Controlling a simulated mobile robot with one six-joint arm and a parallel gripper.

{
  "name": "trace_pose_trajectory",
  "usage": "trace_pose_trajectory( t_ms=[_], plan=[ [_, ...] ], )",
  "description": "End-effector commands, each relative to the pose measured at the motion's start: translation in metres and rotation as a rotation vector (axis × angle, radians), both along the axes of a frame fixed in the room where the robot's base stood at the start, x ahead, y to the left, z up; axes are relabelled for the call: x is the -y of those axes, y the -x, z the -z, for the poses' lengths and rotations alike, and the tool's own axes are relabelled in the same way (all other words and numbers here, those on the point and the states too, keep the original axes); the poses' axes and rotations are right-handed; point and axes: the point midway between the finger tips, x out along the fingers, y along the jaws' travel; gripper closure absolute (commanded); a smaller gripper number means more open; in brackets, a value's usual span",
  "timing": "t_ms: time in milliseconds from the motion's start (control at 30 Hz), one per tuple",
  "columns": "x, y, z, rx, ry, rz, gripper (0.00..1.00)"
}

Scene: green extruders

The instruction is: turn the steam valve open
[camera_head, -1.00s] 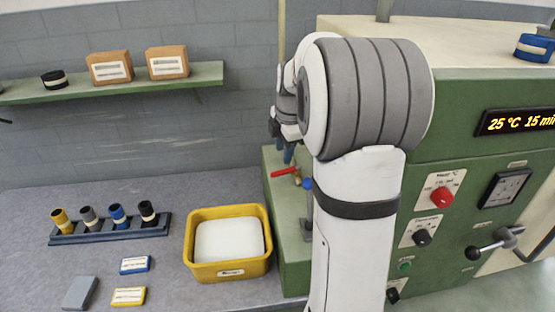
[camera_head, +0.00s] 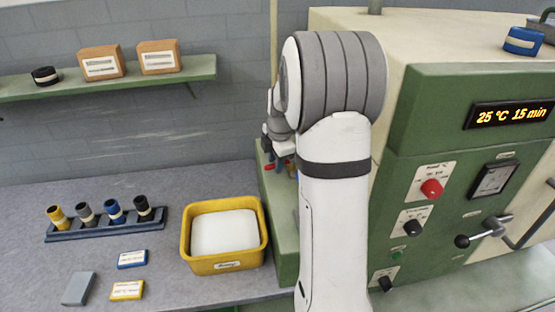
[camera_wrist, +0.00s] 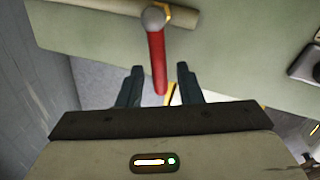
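The steam valve has a red lever handle (camera_wrist: 156,62) on a grey round hub (camera_wrist: 154,18) with a brass-coloured pipe behind it. In the wrist view the lever lies between the two dark fingers of my gripper (camera_wrist: 160,72), which are open with a gap on each side. In the head view only a bit of the red lever (camera_head: 269,167) shows by my gripper (camera_head: 277,163), low over the green ledge. My arm hides most of the valve there, and I cannot tell whether a finger touches it.
The green machine (camera_head: 430,110) stands right, its display reading 25 °C 15 min, with knobs and a black-balled handle (camera_head: 484,231). A yellow bin (camera_head: 225,264) and a rack of coloured cylinders (camera_head: 105,227) stand on the grey counter. A shelf (camera_head: 110,83) hangs behind.

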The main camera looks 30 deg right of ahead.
Motion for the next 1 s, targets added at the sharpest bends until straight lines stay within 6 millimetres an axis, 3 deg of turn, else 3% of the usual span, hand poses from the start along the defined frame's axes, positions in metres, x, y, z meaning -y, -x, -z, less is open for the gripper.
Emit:
trace_pose_trajectory(
  t_ms=[400,733,1000],
  plan=[
    [0.001,0.000,0.000,0.000,0.000,0.001,1.00],
    [0.007,0.001,0.000,-0.001,0.000,0.004,1.00],
    [-0.009,-0.009,0.001,-0.001,0.000,-0.049,1.00]
  ],
)
